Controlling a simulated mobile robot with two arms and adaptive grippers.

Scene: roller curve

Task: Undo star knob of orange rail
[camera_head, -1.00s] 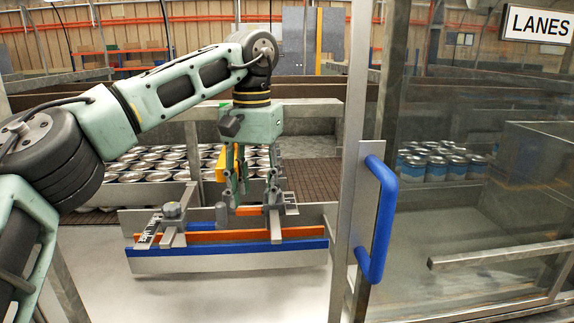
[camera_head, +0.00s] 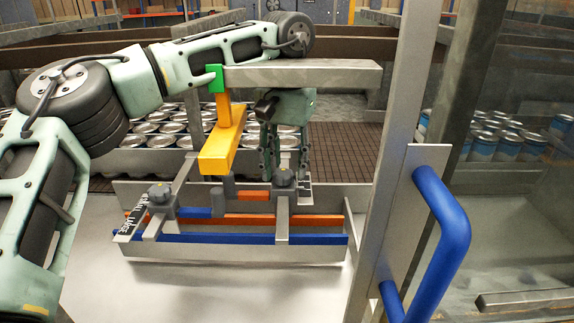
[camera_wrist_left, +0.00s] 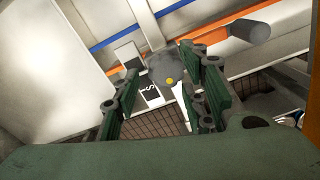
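The orange rail (camera_head: 268,219) runs above the blue rail (camera_head: 220,238) on a low metal frame. A grey star knob (camera_head: 284,178) sits on the right-hand bracket, and another grey knob (camera_head: 160,191) sits on the left one. Which knob clamps the orange rail I cannot tell for sure. My left gripper (camera_head: 285,162) points down, just above the right-hand knob. In the left wrist view its fingers (camera_wrist_left: 162,100) are spread, with the knob (camera_wrist_left: 163,68) seen between and beyond them. Contact is not visible. My right gripper is not in view.
A yellow bar (camera_head: 224,148) with a green clamp (camera_head: 217,78) hangs from a grey beam (camera_head: 310,73) close beside my left gripper. A metal post and blue door handle (camera_head: 445,220) stand at right. Several cans (camera_head: 160,135) lie behind the rails.

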